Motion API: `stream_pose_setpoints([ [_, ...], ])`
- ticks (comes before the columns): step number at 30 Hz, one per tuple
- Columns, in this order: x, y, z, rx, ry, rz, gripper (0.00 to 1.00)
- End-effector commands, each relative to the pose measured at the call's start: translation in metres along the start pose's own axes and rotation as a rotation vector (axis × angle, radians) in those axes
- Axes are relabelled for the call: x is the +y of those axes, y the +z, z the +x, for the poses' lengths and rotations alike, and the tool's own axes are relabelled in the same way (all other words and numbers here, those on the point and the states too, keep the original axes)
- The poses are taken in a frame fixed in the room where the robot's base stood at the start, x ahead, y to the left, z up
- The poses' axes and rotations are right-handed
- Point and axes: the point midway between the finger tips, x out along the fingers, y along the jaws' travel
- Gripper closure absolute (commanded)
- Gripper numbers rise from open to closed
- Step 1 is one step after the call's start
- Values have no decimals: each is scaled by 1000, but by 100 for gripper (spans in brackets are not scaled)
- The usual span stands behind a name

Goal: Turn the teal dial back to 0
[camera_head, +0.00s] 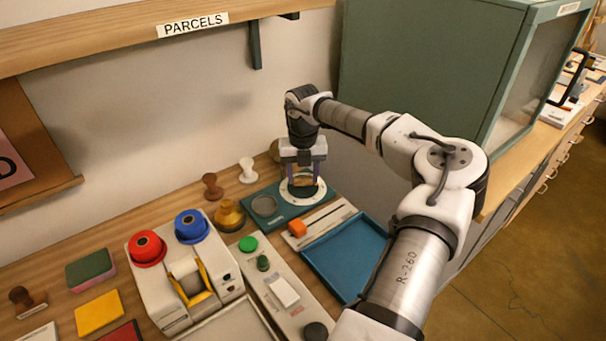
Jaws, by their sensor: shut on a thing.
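The dial (290,194) is a round white disc on a teal base plate (290,211) near the wall. My gripper (303,180) points straight down over it. Its fingers are shut on a brownish knob at the disc's middle. The fingers hide much of the knob, and the marks on the disc are too small to read. A grey round plate (264,206) sits on the same teal base, left of the dial.
A blue tray (345,253) and a slider panel with an orange block (298,229) lie in front. Stamps (248,171), a brass pot (229,215) and a white tape dispenser (170,300) stand left. A green cabinet (425,75) rises behind my arm.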

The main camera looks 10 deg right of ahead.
Motion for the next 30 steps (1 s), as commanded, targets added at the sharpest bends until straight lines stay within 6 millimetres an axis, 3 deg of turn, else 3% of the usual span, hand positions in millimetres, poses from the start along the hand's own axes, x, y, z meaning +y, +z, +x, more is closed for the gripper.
stream_pose_setpoints([
  [30, 0, 1, -2, -5, -1, -944, 74],
])
